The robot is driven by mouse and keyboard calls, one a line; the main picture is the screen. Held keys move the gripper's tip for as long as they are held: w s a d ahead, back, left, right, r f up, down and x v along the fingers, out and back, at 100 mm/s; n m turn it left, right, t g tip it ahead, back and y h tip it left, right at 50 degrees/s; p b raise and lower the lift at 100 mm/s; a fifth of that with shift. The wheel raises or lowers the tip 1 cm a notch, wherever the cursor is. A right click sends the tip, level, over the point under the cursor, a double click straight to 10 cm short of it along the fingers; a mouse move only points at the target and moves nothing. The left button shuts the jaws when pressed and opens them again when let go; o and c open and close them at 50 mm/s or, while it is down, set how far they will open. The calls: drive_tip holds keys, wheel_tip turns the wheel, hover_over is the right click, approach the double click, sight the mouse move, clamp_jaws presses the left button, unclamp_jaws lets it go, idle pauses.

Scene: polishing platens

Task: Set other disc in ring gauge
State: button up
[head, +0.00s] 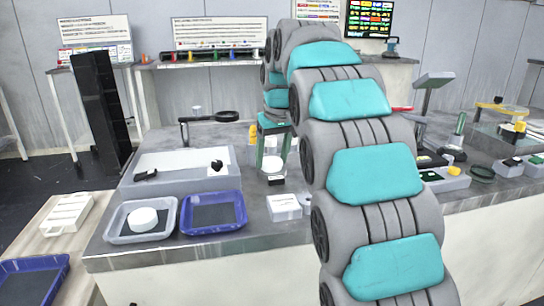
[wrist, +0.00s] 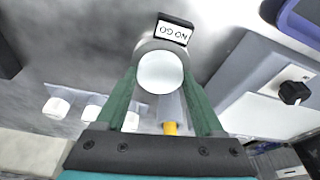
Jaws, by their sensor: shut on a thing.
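My gripper (wrist: 160,78) has its green fingers shut on a white disc (wrist: 161,72). It also shows in the head view (head: 272,140), reaching down over the grey bench. The disc is seen face-on in the wrist view. A pale grey round part, apparently the ring gauge (wrist: 143,48), shows behind the disc's edge, with a dark block labelled "NO GO" beside it. Whether the disc is inside the ring or above it, I cannot tell. Another white disc (head: 142,218) lies in the pale tray (head: 118,237) at the front left.
A blue tray (head: 240,226) stands right of the pale tray. Behind is a grey platen box with a black knob (wrist: 292,92). A small white box (head: 284,207) is at the bench's front. Several white pieces (wrist: 93,112) stand in a row at lower left in the wrist view.

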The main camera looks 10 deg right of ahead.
drive_tip(key=o, duration=1.5)
drive_tip(key=shift+v, duration=3.9)
